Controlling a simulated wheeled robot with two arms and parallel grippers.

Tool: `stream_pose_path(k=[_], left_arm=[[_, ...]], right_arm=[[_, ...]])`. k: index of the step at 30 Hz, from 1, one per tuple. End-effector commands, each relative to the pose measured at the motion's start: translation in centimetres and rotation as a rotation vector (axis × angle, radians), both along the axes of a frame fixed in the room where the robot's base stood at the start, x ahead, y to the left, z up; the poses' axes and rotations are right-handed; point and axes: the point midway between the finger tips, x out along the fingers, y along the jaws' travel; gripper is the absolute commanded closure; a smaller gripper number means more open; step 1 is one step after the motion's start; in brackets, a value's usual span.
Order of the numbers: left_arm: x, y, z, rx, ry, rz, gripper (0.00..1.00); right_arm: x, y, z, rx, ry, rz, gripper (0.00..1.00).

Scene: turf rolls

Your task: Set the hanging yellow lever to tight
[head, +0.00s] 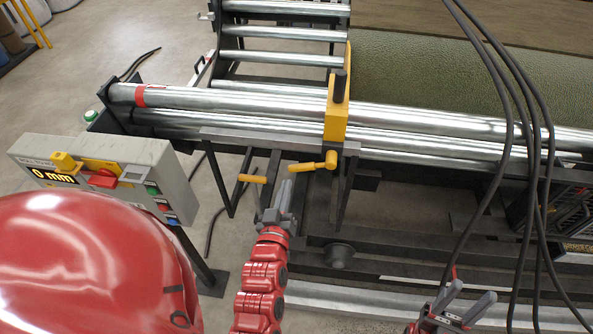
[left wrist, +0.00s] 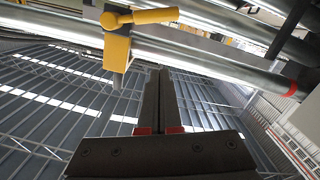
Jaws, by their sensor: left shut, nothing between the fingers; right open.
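A yellow lever (head: 312,164) hangs under the front rail of the roller frame, just below a yellow bracket (head: 336,122). Its round hub is at the right and its handle points left, nearly level. The lever also shows at the top of the left wrist view (left wrist: 148,16), beside a yellow block (left wrist: 117,50). My left gripper (head: 288,184) is shut and empty, pointing up, just below and left of the lever, with a gap visible. Its closed fingers also show in the left wrist view (left wrist: 158,78). My right gripper (head: 465,300) is open and empty at the lower right. No tight marking is readable.
Another yellow handle (head: 252,179) sits left of my left gripper. A grey control box (head: 105,165) reading 0 mm stands at the left. Steel rollers (head: 235,101) lie above the rail. Black cables (head: 508,130) hang at the right, near my right gripper.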

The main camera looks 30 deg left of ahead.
Motion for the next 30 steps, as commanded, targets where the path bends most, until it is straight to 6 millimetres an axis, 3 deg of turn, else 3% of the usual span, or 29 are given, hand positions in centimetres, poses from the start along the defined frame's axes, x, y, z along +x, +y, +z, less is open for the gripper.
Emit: stream_pose_path(k=[3, 6, 14, 21, 30], left_arm=[[1.7, 0.8, -0.4, 0.004, -0.003, 0.005, 1.00], [3.6, 1.4, -0.1, 0.006, -0.005, 0.007, 1.00], [8.9, 3.0, 0.1, 0.005, 0.000, 0.004, 1.00], [9.4, 2.0, -3.0, 0.002, 0.005, 0.000, 1.00], [9.6, 1.7, -4.1, 0.003, 0.002, 0.002, 1.00]], right_arm=[[0.0, 0.0, -1.5, 0.000, 0.000, 0.000, 0.50], [0.0, 0.0, -1.4, 0.000, 0.000, 0.000, 0.50], [0.0, 0.0, 0.9, 0.000, 0.000, 0.000, 0.50], [0.0, 0.0, 2.1, 0.000, 0.000, 0.000, 0.50], [0.0, 0.0, 2.5, 0.000, 0.000, 0.000, 0.50]])
